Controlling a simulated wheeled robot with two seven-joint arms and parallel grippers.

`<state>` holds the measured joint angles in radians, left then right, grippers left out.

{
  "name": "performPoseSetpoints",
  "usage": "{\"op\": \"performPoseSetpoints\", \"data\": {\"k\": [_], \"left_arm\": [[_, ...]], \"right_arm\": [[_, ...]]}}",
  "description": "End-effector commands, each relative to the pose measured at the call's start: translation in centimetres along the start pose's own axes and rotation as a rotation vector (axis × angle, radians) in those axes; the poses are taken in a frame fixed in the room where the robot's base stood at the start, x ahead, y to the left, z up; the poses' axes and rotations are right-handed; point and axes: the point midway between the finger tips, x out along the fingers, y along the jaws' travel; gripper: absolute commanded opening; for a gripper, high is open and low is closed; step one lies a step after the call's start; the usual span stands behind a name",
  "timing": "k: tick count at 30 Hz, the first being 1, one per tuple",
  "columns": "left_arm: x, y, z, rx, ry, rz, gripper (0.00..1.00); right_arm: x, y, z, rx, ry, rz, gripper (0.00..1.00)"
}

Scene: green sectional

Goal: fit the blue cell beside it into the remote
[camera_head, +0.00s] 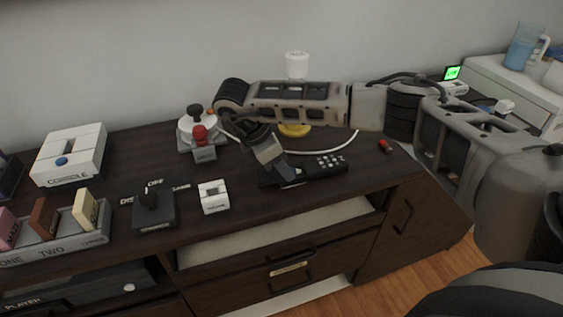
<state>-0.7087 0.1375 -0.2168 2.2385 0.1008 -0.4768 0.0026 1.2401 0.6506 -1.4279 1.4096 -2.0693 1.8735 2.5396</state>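The black remote (325,168) with pale buttons lies on the dark wooden cabinet top. My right arm reaches in from the right, and its gripper (287,177) points down at the left end of the remote. The fingertips are at or just above the remote, and I cannot tell whether they touch it. The gripper and wrist cover that end, so I cannot see whether it is open or shut. No blue cell can be made out; it may be hidden by the gripper. My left gripper is not in view.
Left of the remote stand a small white switch box (214,197), a dark lever box (154,209) and a device with a red knob (201,137). A white console (70,155) and a block tray (62,246) are farther left. A small red object (385,147) lies right.

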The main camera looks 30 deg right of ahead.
Motion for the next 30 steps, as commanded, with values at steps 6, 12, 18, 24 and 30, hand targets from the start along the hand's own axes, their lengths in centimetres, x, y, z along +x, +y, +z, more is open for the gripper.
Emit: {"op": "performPoseSetpoints", "data": {"k": [6,12,18,24,30], "left_arm": [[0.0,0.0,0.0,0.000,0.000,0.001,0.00],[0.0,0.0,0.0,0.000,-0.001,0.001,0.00],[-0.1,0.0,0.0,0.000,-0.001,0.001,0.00],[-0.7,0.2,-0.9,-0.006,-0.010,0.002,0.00],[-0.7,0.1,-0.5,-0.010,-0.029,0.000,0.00]], "right_arm": [[0.0,0.0,0.0,0.000,0.000,0.000,0.39],[-1.6,0.1,-0.1,0.000,0.002,0.002,0.39],[-6.0,0.1,-0.1,0.000,0.003,0.004,0.39],[-11.3,0.1,0.2,0.001,0.000,0.006,0.39],[-14.5,0.0,0.1,0.001,0.000,0.002,0.39]]}}
